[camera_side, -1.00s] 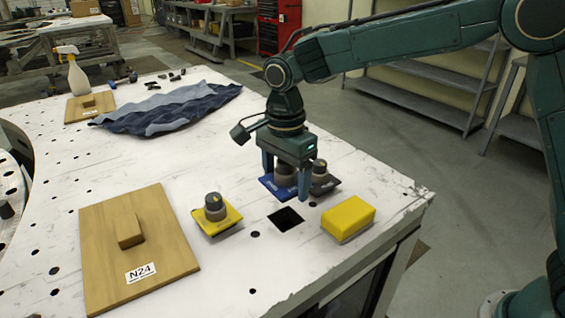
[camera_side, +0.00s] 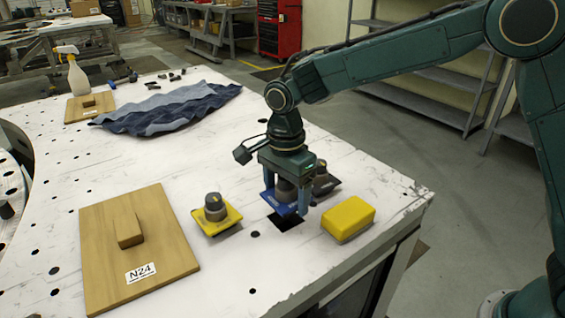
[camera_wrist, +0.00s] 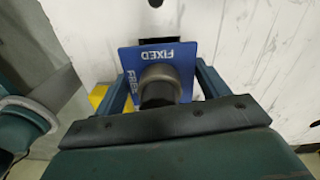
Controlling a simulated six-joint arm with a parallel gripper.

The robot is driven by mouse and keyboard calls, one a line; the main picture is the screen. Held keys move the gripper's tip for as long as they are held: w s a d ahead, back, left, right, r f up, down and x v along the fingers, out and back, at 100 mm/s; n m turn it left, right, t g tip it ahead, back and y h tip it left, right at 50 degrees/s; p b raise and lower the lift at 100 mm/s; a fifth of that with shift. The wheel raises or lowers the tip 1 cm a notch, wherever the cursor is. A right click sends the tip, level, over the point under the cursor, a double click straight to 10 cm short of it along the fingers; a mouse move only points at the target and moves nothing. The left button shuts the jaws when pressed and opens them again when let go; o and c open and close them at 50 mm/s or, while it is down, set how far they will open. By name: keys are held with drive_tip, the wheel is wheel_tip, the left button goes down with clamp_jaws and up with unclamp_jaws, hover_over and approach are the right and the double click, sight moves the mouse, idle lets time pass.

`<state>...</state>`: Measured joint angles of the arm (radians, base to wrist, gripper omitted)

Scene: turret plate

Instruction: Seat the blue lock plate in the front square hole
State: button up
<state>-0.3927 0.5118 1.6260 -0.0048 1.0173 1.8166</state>
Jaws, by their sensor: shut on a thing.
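The blue lock plate (camera_side: 281,204) with its round dark knob hangs in my gripper (camera_side: 290,203), whose fingers are shut on the knob. The plate is over the back part of the front square hole (camera_side: 284,223), whose front part shows dark below it. In the wrist view the blue plate (camera_wrist: 178,56) reads "FIXED", and my gripper (camera_wrist: 162,88) has a finger on each side of its knob. A dark slot of the hole (camera_wrist: 155,42) shows past the plate's edge. I cannot tell the plate's exact height above the table.
A yellow plate with a knob (camera_side: 216,214) lies left of the hole. A yellow block (camera_side: 348,217) is to the right. A dark plate with a knob (camera_side: 325,181) stands close behind my gripper. A wooden board marked N24 (camera_side: 137,245) lies front left. A blue cloth (camera_side: 167,108) lies farther back.

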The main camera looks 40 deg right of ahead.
drive_tip(key=shift+f, duration=1.2)
drive_tip(key=shift+f, duration=0.95)
idle(2.3)
drive_tip(key=o, duration=1.2)
drive_tip(key=shift+o, duration=0.2)
drive_tip(key=shift+f, duration=0.1)
drive_tip(key=c, duration=0.4)
drive_tip(key=shift+o, duration=0.5)
drive_tip(key=shift+o, duration=1)
drive_tip(key=shift+w+r, duration=0.1)
drive_tip(key=shift+r, duration=3.55)
